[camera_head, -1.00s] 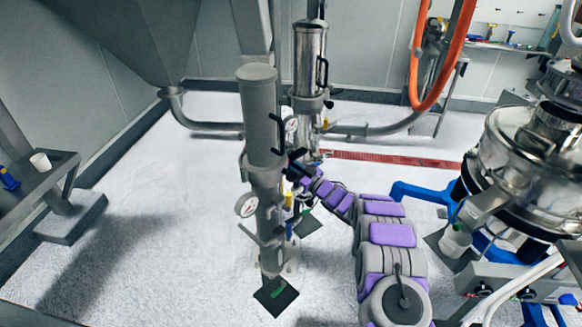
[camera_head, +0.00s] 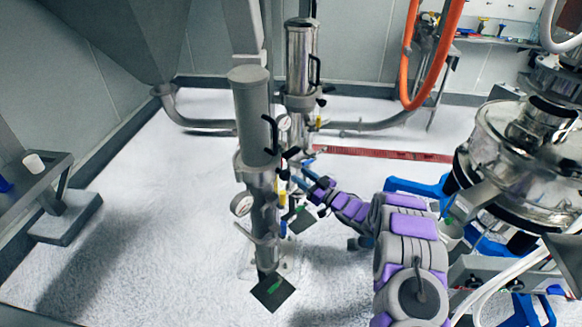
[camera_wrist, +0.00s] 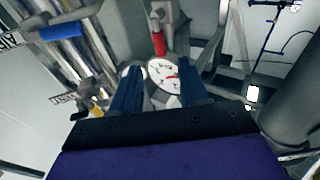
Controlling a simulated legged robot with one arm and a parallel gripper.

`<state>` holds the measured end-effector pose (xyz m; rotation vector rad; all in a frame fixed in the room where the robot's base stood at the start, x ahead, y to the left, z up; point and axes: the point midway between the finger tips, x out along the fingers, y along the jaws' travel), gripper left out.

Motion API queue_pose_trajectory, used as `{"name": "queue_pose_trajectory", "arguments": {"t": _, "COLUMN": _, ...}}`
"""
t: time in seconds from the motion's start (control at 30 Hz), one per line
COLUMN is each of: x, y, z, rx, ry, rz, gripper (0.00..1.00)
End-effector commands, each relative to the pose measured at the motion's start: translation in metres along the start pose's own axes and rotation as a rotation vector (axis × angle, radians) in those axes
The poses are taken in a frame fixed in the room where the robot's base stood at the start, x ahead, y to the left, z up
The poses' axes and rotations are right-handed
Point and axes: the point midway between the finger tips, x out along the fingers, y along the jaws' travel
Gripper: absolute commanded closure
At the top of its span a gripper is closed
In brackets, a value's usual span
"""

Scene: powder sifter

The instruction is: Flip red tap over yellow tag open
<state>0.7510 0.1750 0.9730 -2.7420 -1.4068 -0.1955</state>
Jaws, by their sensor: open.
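A small red handle (camera_wrist: 158,42), likely the red tap, shows in the wrist view just beyond my fingers, above a white dial gauge (camera_wrist: 163,75). My gripper (camera_wrist: 157,82) is open, with its two blue fingers on either side of the gauge and nothing held. In the head view my gripper (camera_head: 299,174) is beside the near grey cylinder (camera_head: 254,115); I cannot make out the red handle there. A yellow piece (camera_head: 282,200) is low on that column, below my gripper. Another yellow piece (camera_wrist: 97,112) is at lower left in the wrist view. I cannot tell which is the tag.
A blue handle (camera_wrist: 62,33) is at upper left in the wrist view. A steel cylinder (camera_head: 300,60) stands behind the grey one. A large steel sifter (camera_head: 525,150) on a blue frame is at right.

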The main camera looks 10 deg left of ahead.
Motion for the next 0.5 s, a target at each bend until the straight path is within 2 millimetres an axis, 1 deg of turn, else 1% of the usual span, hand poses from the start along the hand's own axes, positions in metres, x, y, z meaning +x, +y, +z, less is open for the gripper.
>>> {"name": "queue_pose_trajectory", "arguments": {"t": 0.03, "x": -0.013, "y": 0.003, "z": -0.002, "rx": 0.002, "ry": -0.001, "rz": 0.006, "gripper": 0.56}}
{"name": "queue_pose_trajectory", "arguments": {"t": 0.23, "x": -0.055, "y": 0.002, "z": -0.001, "rx": 0.002, "ry": -0.001, "rz": 0.004, "gripper": 0.56}}
{"name": "queue_pose_trajectory", "arguments": {"t": 0.4, "x": -0.078, "y": 0.001, "z": 0.000, "rx": -0.001, "ry": -0.001, "rz": 0.001, "gripper": 0.56}}
{"name": "queue_pose_trajectory", "arguments": {"t": 0.5, "x": -0.085, "y": 0.001, "z": 0.000, "rx": -0.002, "ry": 0.001, "rz": 0.000, "gripper": 0.56}}
